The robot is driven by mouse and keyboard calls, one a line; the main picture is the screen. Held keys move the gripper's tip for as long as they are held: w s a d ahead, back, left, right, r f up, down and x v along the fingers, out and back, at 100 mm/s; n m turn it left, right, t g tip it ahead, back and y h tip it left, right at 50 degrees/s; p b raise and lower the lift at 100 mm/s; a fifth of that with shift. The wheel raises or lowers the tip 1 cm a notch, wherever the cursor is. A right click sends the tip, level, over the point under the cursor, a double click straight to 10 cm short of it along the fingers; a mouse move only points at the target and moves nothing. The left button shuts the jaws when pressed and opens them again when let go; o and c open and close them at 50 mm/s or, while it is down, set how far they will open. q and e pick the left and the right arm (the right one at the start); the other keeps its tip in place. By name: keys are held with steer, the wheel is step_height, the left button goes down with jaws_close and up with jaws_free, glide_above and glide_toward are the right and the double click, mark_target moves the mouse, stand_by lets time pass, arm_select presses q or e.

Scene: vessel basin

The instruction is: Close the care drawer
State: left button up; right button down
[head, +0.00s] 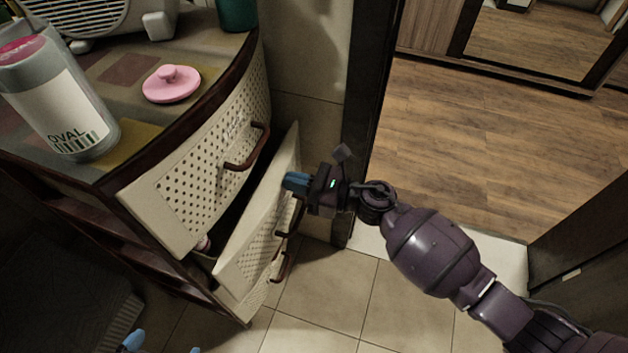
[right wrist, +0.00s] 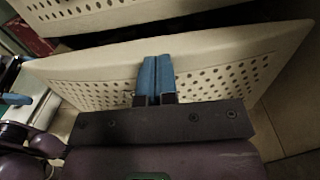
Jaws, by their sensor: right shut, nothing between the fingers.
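The cream perforated drawer (head: 262,232) with a brown handle (head: 291,218) stands pulled out of the cabinet, with a dark gap behind its front. I take it to be the care drawer; no label shows. My left gripper (head: 163,346) shows only as two blue fingertips, apart, at the bottom edge.
The upper drawer (head: 190,185) sits above the open one. The cabinet top (head: 115,75) holds a grey bottle (head: 60,105), a pink lidded item (head: 172,84) and a green container (head: 237,14). A dark door frame (head: 372,110) stands right of the cabinet. Tiled floor (head: 330,300) is clear.

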arm_select(q)
steer(key=shift+w+d+r, duration=0.15)
steer(key=shift+w, duration=0.2)
arm_select(e)
steer(key=shift+x, duration=1.2)
steer(key=shift+w, duration=0.1)
arm_select(q)
steer(key=shift+s, duration=0.1)
steer(key=shift+f, duration=0.2)
